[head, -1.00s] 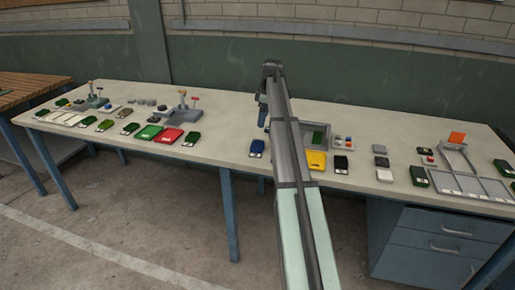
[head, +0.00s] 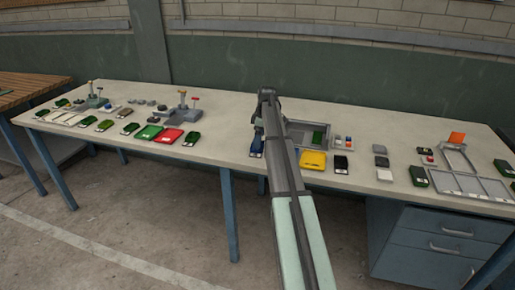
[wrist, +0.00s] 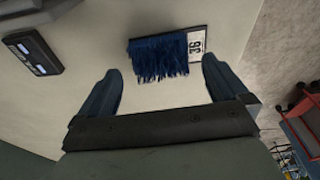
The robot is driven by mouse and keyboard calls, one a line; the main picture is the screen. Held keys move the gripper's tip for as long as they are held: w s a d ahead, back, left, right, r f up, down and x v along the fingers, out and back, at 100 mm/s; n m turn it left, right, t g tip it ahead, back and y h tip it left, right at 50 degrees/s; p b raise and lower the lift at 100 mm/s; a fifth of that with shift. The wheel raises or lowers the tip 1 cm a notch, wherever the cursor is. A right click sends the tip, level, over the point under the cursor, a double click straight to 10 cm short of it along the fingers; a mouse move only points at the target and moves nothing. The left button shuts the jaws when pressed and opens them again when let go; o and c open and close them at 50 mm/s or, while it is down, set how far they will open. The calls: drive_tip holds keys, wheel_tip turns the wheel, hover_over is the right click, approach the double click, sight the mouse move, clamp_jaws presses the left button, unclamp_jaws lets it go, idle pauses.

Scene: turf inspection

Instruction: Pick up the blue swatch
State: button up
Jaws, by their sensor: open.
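The blue swatch (wrist: 160,56) shows in the wrist view as a tuft of blue fibres with a white label marked 36 at its right end. It lies flat on the table between the line of my two fingers, a little beyond or below their tips. My gripper (wrist: 161,68) is open and empty, one finger on each side of it.
A yellow swatch (head: 313,160) and a black swatch (head: 341,163) lie to the right. A grey tray (head: 298,124) is behind. Green and red (head: 169,137) swatches lie left, with bare table (head: 228,135) between. A dark block (wrist: 33,51) lies upper left in the wrist view.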

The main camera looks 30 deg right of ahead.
drive_tip(key=shift+w+a+f, duration=0.1)
drive_tip(key=shift+f, duration=0.7)
drive_tip(key=shift+w+a+f, duration=0.1)
drive_tip(key=shift+f, duration=0.65)
drive_tip(key=shift+c, duration=0.3)
drive_tip(key=c, duration=0.9)
drive_tip(key=shift+c, duration=0.2)
